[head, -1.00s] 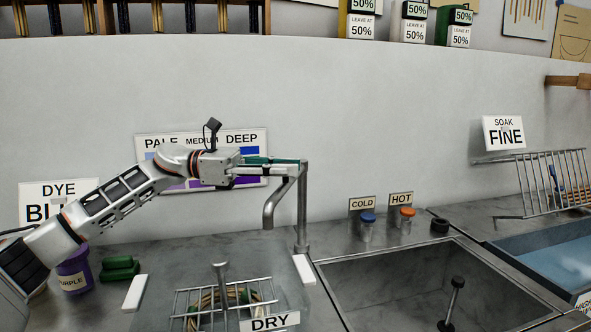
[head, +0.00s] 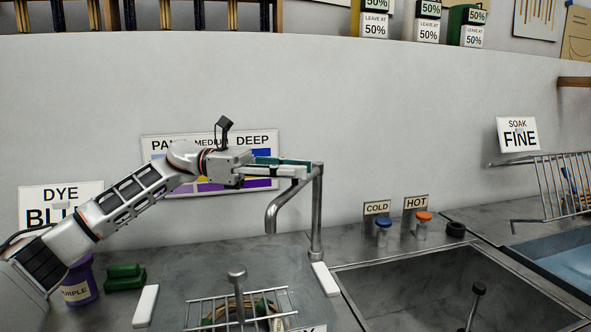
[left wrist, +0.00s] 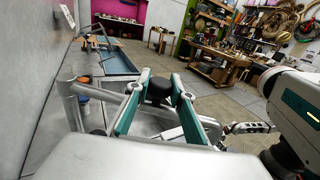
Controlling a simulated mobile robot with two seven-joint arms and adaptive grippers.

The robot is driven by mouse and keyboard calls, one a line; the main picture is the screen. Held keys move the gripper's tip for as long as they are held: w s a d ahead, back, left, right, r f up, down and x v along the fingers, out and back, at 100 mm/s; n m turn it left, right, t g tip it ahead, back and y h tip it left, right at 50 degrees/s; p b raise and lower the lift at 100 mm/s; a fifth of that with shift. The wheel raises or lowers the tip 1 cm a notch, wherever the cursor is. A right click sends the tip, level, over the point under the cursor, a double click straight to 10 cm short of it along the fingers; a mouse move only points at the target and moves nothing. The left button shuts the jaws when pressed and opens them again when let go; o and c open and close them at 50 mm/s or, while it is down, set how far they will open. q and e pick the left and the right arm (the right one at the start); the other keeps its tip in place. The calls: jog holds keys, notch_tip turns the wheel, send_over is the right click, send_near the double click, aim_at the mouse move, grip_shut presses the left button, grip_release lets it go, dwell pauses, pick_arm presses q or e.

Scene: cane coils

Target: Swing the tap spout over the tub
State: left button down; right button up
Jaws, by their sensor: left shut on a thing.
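The metal tap has an upright post (head: 317,215) at the back of the counter. Its spout (head: 283,205) bends down to the left, its tip left of the grey basin (head: 420,275) and behind the wire rack. My left gripper (head: 302,168) is shut on the spout near the top of the post. In the left wrist view, its teal fingers (left wrist: 157,95) reach forward and the grey tap tube (left wrist: 70,100) shows at their left. A blue-watered tub (head: 560,262) is at the far right; I cannot tell which vessel the task means.
A wire rack (head: 205,310) holding a cane coil stands at the front, with a grey knob (head: 237,275) above it. A blue cold valve (head: 383,228) and an orange hot valve (head: 423,222) stand right of the post. Purple (head: 78,290) and green (head: 125,277) items are at the left.

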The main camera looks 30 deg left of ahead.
pick_arm(q)
jog(key=shift+a+r, duration=0.1)
jog(key=c, duration=1.7)
grip_release()
jog(key=v, duration=1.2)
